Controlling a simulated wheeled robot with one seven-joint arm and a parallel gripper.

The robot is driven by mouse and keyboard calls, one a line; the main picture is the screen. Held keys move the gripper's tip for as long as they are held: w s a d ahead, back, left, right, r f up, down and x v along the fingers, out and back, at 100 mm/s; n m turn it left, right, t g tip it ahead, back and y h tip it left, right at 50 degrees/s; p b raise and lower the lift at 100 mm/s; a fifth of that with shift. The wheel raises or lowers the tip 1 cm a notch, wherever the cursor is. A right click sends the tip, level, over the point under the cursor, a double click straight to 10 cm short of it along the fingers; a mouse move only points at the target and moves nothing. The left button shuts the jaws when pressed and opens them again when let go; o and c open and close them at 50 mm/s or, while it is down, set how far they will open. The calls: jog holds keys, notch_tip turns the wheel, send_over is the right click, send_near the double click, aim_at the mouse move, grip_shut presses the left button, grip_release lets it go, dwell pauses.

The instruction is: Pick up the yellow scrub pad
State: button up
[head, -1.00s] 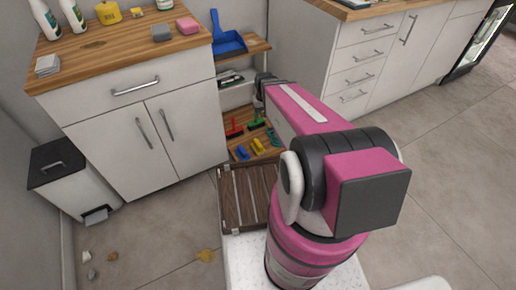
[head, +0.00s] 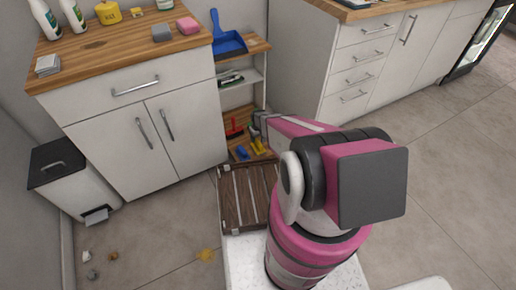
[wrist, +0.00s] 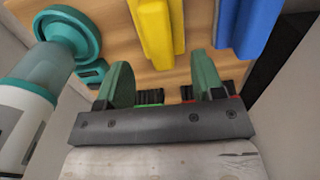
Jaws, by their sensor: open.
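The yellow scrub pad (head: 258,145) lies on the low wooden shelf, beside a blue pad (head: 241,153). In the wrist view the yellow pad (wrist: 157,30) is a ridged yellow block at the top, partly cut off by the frame edge. My gripper (wrist: 161,78) is open, with its green-faced fingers apart and nothing held between them. The yellow pad shows beyond the fingertips, roughly in line with the gap. In the head view my wrist partly covers the shelf, and the fingers cannot be made out.
The blue pad (wrist: 247,25) lies right of the yellow one in the wrist view. A teal-topped bottle (wrist: 30,90) stands close at left. A red brush (head: 235,128) lies behind the pads. White cabinet sides flank the narrow shelf; a middle shelf (head: 242,78) hangs above.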

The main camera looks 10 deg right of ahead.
aim_at(258, 143)
jog(key=shift+f, duration=3.6)
jog(key=c, duration=1.1)
jog(key=shift+r, duration=0.15)
jog(key=shift+s+r, duration=0.1)
jog(key=shift+r, duration=0.5)
jog(key=r, duration=0.3)
jog(key=shift+s+a+r, duration=0.25)
jog(key=shift+s+a, duration=0.1)
jog(key=shift+a, duration=0.05)
jog(key=s+a+r, duration=0.1)
jog(key=a+r, duration=0.1)
jog(key=a, duration=0.1)
jog(key=s+a+r, duration=0.2)
jog(key=a, duration=0.1)
jog(key=s+a+r, duration=0.2)
jog(key=a, duration=0.1)
jog(key=shift+s+r, duration=0.1)
